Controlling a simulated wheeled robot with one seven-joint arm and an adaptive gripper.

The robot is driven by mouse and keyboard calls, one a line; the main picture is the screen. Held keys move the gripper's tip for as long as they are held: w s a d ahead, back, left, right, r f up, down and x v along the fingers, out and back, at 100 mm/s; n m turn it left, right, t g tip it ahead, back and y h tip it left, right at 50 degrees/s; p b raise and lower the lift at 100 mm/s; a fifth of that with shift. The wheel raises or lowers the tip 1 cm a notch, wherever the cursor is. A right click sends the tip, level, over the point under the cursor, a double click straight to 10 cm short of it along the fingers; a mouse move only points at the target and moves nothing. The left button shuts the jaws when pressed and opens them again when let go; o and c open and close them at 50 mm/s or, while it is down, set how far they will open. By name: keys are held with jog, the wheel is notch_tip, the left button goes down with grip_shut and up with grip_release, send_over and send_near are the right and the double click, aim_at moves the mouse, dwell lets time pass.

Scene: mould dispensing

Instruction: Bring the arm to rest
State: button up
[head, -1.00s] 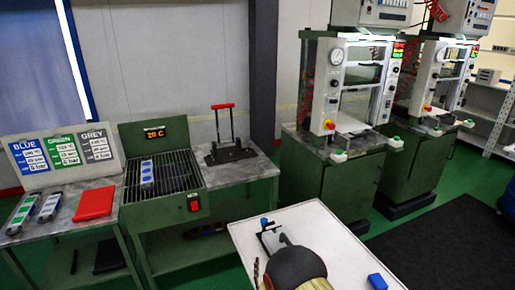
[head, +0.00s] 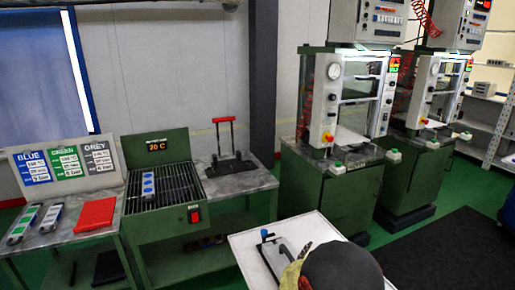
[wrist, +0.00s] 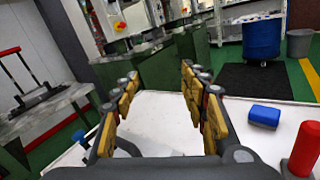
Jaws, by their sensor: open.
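My gripper (wrist: 160,80) is open in the wrist view, its two yellow-padded fingers spread apart with nothing between them. It is over the white table top (wrist: 158,112). In the head view, the round dark part of my arm (head: 341,268) is at the bottom edge, in front of the white table (head: 318,222); the fingers cannot be made out there. A blue block (wrist: 264,115) lies on the white table to the right of my gripper, apart from it.
A red upright handle (wrist: 304,148) stands at the table's right. A metal fixture with a blue knob (head: 265,234) is on the white table. The green heater (head: 157,195), handled tool (head: 225,152) and two presses (head: 335,150) stand behind. A blue barrel (wrist: 262,39) is farther off.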

jog(key=s+d+r+m+g+h, duration=0.4)
jog(key=s+d+r+m+g, duration=0.3)
jog(key=s+d+r+m, duration=0.4)
jog(key=s+d+m+g+y, duration=0.35)
jog(key=s+m+g, duration=0.2)
jog(key=s, duration=0.65)
jog(key=s+a+m+y, duration=0.4)
jog(key=s+m, duration=0.1)
jog(key=s, duration=0.4)
jog(key=s+a+r+m+t+y, duration=0.1)
jog(key=s+a+r+m+y, duration=0.1)
jog(key=a, duration=0.4)
jog(key=s+a+r+m+t+y, duration=0.2)
jog(key=s+a+m+y, duration=0.1)
jog(key=a+y, duration=0.1)
jog(key=shift+a, duration=0.9)
jog(key=shift+r+y, duration=0.1)
jog(key=shift+y, duration=0.15)
